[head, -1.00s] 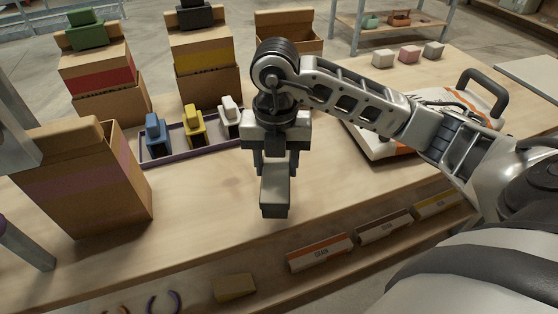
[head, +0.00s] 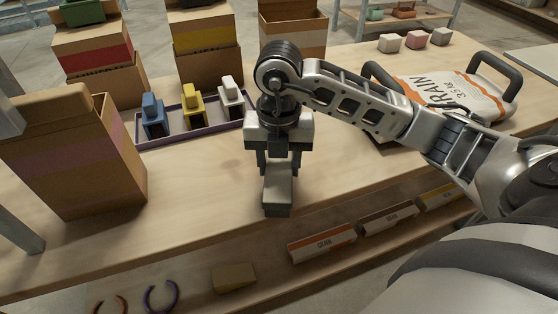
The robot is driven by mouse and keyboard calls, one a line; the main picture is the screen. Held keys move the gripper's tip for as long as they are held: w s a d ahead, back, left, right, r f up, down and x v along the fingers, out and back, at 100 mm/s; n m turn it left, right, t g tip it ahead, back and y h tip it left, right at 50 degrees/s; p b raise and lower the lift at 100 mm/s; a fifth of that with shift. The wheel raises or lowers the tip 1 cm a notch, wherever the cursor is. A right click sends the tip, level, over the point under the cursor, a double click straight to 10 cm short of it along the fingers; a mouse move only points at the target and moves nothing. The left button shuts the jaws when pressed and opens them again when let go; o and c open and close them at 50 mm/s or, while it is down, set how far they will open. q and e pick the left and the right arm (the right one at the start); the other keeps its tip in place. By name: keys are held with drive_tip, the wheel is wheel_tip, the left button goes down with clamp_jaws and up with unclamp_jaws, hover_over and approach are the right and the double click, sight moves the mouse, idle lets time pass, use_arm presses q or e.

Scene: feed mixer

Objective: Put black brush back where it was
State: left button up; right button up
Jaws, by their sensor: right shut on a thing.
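My right gripper (head: 278,190) points down over the table's front part, left of the feed sack. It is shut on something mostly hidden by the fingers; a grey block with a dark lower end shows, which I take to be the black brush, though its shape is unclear. A shallow purple-edged tray (head: 195,138) holds a blue brush (head: 153,115), a yellow brush (head: 193,111) and a white brush (head: 231,96) standing in a row. Its right end is close behind my gripper. My left gripper is not in view.
Cardboard boxes stand at the left (head: 75,165) and back (head: 205,55); a black object (head: 185,3) tops the yellow-striped one. A grain sack (head: 440,92) with dark handles lies behind my right arm. Small blocks (head: 415,40) stand at back right. The front table strip is clear.

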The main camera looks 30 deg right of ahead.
use_arm(q)
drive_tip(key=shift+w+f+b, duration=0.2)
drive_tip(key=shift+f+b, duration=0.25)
drive_tip(key=shift+b, duration=0.1)
use_arm(e)
drive_tip(key=shift+f, duration=0.65)
drive_tip(key=o, duration=1.2)
use_arm(q)
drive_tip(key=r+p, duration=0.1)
drive_tip(key=p, duration=0.1)
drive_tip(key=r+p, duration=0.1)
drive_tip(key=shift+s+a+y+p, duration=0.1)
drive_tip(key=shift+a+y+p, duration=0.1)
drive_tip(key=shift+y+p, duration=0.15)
use_arm(e)
wheel_tip(320, 180, up, 16)
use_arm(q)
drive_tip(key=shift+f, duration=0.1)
use_arm(e)
drive_tip(key=shift+s, duration=0.1)
